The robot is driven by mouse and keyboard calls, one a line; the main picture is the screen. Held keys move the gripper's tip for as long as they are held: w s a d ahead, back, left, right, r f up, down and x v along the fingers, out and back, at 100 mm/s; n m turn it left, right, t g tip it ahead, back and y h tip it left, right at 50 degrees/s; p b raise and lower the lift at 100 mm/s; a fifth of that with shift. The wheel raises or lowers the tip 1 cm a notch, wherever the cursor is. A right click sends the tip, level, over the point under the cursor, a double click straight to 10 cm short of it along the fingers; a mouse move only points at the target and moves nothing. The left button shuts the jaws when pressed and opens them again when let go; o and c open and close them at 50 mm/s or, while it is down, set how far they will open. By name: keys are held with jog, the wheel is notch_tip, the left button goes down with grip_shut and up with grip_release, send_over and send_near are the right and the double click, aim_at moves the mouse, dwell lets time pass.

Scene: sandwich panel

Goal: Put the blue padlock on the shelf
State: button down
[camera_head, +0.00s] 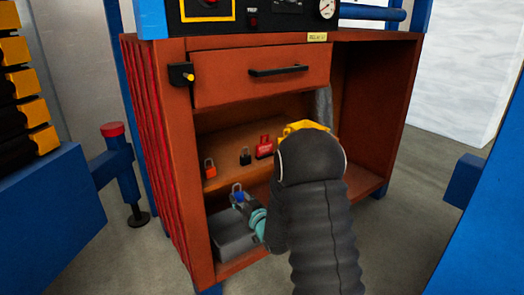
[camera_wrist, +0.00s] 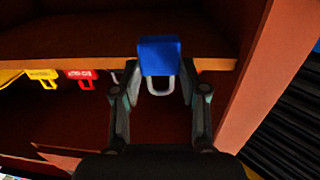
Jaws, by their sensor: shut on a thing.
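The shelf (camera_head: 226,181) is the middle board inside the cabinet. The padlock appears apart from it, near its front edge; the exact gap cannot be told.
An orange padlock (camera_head: 210,168), a black padlock (camera_head: 245,156) and a red padlock (camera_head: 264,149) stand on the shelf. A yellow item (camera_head: 305,127) is partly behind my arm. A grey box (camera_head: 232,238) sits in the lower compartment. Free shelf room lies between the orange and black padlocks.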

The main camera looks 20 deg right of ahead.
jog(key=w+d+r+n+y+b, duration=0.1)
jog(key=d+r, duration=0.2)
jog(key=r, duration=0.6)
jog(key=w+d+r+y, duration=0.1)
jog(key=d+r, duration=0.2)
jog(key=r, duration=0.6)
send_over(232, 173)
notch_tip(232, 173, down, 7)
jog(key=shift+f, duration=2.05)
jog(key=shift+f, duration=0.2)
jog(key=c, duration=0.6)
grip_release()
jog(key=shift+r, duration=0.15)
